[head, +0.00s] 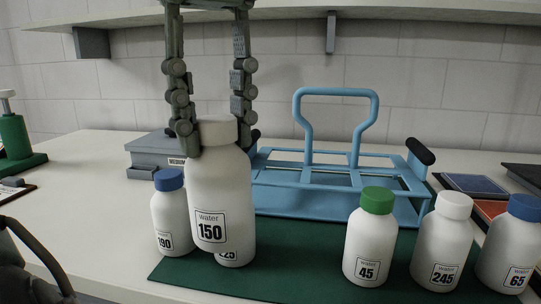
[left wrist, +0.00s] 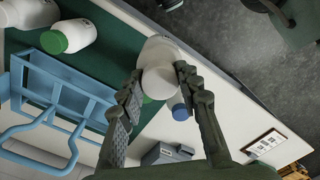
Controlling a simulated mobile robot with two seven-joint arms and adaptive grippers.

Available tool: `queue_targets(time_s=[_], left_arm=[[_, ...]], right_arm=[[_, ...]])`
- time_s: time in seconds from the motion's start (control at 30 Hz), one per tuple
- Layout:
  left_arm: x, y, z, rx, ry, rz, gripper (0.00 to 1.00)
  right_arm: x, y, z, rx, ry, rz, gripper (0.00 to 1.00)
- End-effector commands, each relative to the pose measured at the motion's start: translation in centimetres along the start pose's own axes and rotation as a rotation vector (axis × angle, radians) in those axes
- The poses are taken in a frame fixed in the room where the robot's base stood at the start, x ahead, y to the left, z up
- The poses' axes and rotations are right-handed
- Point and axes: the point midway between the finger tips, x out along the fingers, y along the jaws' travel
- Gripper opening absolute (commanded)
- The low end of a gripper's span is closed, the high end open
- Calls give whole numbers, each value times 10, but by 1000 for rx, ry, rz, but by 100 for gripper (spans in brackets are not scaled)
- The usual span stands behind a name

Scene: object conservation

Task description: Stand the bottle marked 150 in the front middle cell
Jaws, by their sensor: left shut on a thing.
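The bottle marked 150 (head: 220,190) is white with a white cap and stands upright in the grip, at the left middle of the head view. My left gripper (head: 215,140) comes down from above, shut on it around the cap and shoulder. The bottle also shows between the fingers in the left wrist view (left wrist: 158,68). It looks raised, and its lower part overlaps another bottle behind it. The light-blue rack (head: 335,163) with a tall handle stands behind and right of it. The held bottle hides the rack's left end. My right gripper is not in view.
A blue-capped bottle marked 190 (head: 171,215) is close left of the held one; a partly hidden bottle (head: 236,256) is behind it. Bottles marked 45 (head: 370,240), 245 (head: 440,245) and 65 (head: 508,250) stand right on the green mat (head: 300,262). A grey box (head: 150,148) is behind.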

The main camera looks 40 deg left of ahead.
Motion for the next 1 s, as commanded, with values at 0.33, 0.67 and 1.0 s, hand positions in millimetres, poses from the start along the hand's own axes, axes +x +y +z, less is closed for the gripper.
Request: queue_targets(time_s=[0.33, 0.67, 1.0], left_arm=[[-25, 65, -20, -595, -22, -6, 0], [-34, 150, -48, -1337, -23, -13, 0], [-21, 230, -75, -2039, -5, -6, 0]], right_arm=[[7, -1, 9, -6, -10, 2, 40], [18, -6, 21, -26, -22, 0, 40], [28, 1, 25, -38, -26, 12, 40]])
